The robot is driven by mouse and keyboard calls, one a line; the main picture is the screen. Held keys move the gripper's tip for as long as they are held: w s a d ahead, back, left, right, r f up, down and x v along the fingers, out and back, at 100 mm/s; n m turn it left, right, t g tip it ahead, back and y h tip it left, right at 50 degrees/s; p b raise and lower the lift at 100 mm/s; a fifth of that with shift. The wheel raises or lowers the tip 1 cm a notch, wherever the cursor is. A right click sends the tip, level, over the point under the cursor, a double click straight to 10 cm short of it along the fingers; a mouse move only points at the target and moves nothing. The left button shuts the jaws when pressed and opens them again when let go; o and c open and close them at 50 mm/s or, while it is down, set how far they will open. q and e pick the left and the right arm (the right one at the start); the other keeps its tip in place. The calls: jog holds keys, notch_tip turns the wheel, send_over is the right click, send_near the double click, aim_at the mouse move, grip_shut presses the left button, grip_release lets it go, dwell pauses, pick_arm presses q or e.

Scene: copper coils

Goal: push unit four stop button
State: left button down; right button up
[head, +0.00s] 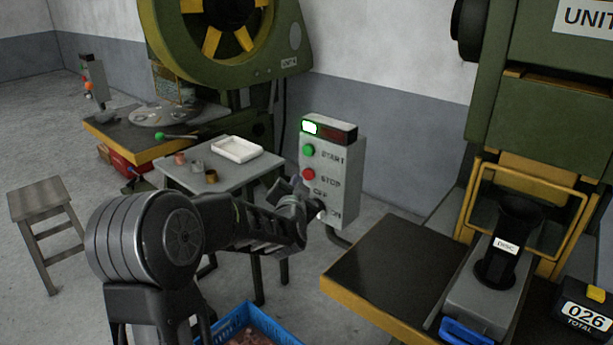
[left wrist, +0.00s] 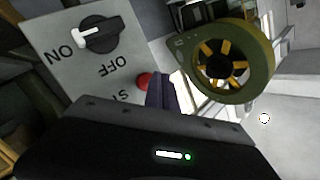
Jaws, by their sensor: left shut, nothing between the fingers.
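The grey control box (head: 338,195) has a green START button (head: 309,150), a red STOP button (head: 308,174) and an OFF/ON knob at its lower end. A green lamp is lit at its top left. My left gripper (head: 300,190) is shut and empty, in front of the box just below and beside the STOP button. In the left wrist view the red button (left wrist: 144,81) shows right beside the finger (left wrist: 160,92), partly hidden; I cannot tell whether they touch. The knob (left wrist: 100,35) points to ON. My right gripper is out of view.
A green press with a dark, yellow-edged table (head: 385,265) stands at the right, with a counter (head: 585,312) reading 026. A small grey table (head: 220,175) with a white tray (head: 237,149) stands behind my left arm. A stool (head: 42,200) and a blue crate (head: 245,318) are nearby.

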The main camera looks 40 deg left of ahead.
pick_arm(q)
jog(key=shift+w, duration=0.15)
dwell(0.5)
jog(key=shift+w, duration=0.3)
jog(key=shift+w+d, duration=0.1)
jog(key=shift+w, duration=0.4)
dwell(0.7)
jog(key=shift+s, duration=0.9)
jog(key=shift+s+a+b, duration=0.15)
jog(key=shift+s+b, duration=0.05)
jog(key=shift+s, duration=1.05)
jog(key=shift+s+a+b, duration=0.15)
jog(key=shift+s+b, duration=0.05)
jog(key=shift+s, duration=1.05)
